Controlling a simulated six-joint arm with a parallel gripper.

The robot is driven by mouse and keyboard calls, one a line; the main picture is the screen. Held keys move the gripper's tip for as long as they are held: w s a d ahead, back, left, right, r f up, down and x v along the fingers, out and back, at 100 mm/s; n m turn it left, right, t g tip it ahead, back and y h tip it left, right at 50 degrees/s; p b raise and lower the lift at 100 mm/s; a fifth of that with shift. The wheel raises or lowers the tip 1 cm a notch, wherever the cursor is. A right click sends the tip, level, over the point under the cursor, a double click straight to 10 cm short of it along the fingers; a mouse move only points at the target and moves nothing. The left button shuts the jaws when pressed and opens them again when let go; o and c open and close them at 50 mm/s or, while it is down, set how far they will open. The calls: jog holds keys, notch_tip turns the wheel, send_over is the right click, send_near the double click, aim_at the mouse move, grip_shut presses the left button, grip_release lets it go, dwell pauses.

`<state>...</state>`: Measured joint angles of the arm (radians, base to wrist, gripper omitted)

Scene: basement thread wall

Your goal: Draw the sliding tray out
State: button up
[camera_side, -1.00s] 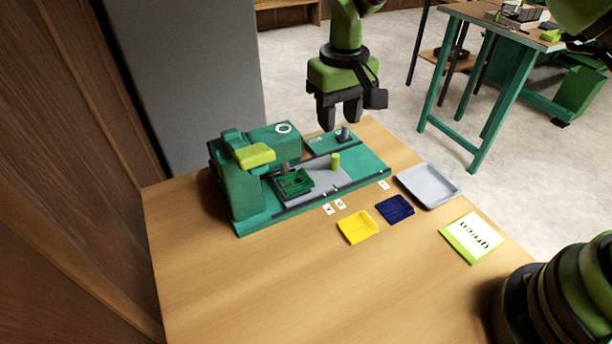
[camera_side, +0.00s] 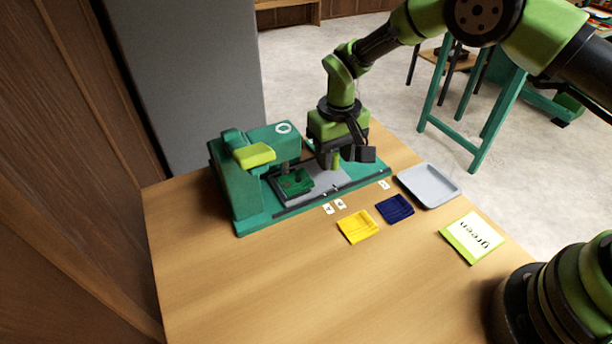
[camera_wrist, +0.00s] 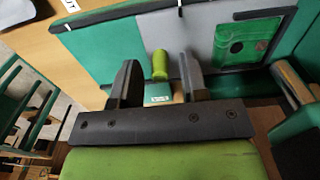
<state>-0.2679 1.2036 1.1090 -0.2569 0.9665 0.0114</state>
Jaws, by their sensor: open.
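The sliding tray is a grey plate (camera_side: 333,180) in the green machine's base, and it carries a dark green board (camera_side: 295,182). In the wrist view the tray (camera_wrist: 201,34) shows with the board (camera_wrist: 235,45) on it. A short yellow-green peg (camera_wrist: 160,66) stands up at the tray's edge. My gripper (camera_side: 334,160) is low over the right part of the machine. In the wrist view my gripper (camera_wrist: 158,72) is open, with one finger on each side of the peg and gaps visible. In the side view my gripper mostly hides the peg.
The green machine (camera_side: 238,185) has a yellow-green lever (camera_side: 254,155) at left. The table's front left is clear.

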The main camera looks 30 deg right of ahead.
jog(key=c, duration=0.7)
jog(key=shift+d, duration=5.2)
jog(key=o, duration=0.7)
jog(key=shift+o, duration=0.2)
notch_tip(320, 180, up, 6)
jog(key=shift+r, duration=2.05)
